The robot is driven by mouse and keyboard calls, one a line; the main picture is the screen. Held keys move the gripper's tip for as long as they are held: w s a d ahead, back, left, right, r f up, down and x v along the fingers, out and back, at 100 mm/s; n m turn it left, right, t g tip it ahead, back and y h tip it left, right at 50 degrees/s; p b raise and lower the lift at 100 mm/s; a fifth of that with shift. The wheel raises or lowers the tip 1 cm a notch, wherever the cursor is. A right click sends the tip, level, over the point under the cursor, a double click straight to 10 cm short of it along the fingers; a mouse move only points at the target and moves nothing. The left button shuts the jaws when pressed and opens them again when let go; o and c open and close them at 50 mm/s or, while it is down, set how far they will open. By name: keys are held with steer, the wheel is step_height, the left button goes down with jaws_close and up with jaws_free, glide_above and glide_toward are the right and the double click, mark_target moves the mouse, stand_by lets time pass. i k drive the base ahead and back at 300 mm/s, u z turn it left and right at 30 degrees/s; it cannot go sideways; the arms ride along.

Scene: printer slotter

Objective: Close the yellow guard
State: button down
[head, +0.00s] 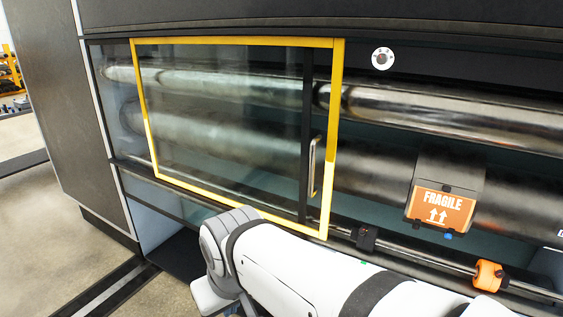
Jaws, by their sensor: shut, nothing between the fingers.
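The yellow guard (235,42) is a glass panel in a yellow frame on the front of the dark printing machine, left of centre in the head view. It covers the left part of the machine's opening. A metal handle (316,165) stands upright near its right edge. To the right of the guard the opening is uncovered and the rollers (440,108) are exposed. My white arm crosses the bottom of the picture, in front of the guard's lower right corner. My gripper is not in view.
An orange clamp (488,276) and a black block (366,237) sit on the lower rail. A round white-rimmed button (382,58) is above the opening. Floor is clear at left.

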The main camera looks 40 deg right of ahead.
mark_target(333, 97)
steer(key=z, duration=0.5)
steer(key=i, duration=0.8)
steer(key=z, duration=0.3)
steer(key=k, duration=0.55)
steer(key=u, duration=0.2)
steer(key=k, duration=0.25)
steer(key=z, duration=0.35)
steer(key=i, duration=0.75)
steer(key=u, duration=0.05)
